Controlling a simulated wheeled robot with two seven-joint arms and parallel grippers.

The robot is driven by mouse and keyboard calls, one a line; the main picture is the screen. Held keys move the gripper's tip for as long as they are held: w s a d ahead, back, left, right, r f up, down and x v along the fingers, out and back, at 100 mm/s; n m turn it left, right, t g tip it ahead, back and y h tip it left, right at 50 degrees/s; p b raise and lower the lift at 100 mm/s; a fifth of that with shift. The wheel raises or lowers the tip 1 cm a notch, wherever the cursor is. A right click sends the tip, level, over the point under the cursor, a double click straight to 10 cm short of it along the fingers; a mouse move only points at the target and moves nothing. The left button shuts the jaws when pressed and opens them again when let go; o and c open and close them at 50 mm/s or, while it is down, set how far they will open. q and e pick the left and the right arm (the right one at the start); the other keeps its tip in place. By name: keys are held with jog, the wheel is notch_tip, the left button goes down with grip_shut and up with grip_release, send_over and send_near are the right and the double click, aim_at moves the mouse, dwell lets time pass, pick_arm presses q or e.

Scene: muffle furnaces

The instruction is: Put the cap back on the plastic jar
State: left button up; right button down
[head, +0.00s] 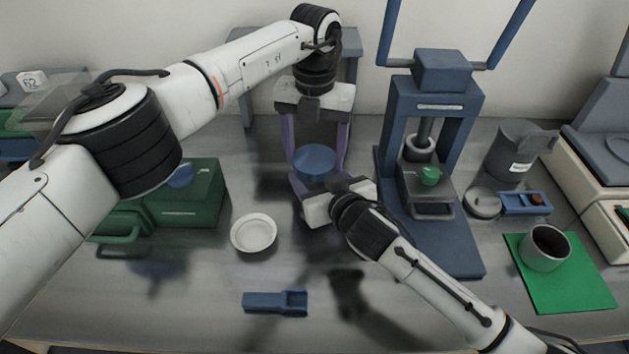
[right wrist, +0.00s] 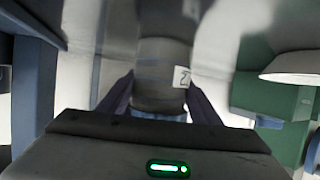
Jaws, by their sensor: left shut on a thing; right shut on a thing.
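The round blue cap (head: 315,158) is seen from above in the head view. My left gripper (head: 316,168) reaches down from above and is shut on it, one purple finger on each side. The plastic jar (right wrist: 165,75), a grey cylinder with a white label, shows upside down in the right wrist view. My right gripper (head: 320,184) comes in low from the front right and is shut on the jar. A strip of the blue cap (right wrist: 160,115) shows against the jar's top there. I cannot tell whether the cap is seated. The jar is hidden in the head view.
A blue press (head: 465,225) stands close on the right. A green box (head: 190,200) stands at left, a white bowl (head: 254,233) nearer the middle. A blue scoop (head: 275,302) lies in front. A steel cup (head: 545,250) sits on a green mat (head: 575,295).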

pick_arm(q)
jog(key=m, duration=0.4)
jog(key=shift+m, duration=0.3)
jog(key=m, duration=1.1)
jog(key=o, duration=1.2)
jog(key=shift+s, duration=0.1)
notch_tip(320, 180, up, 12)
jog(key=shift+r, duration=0.1)
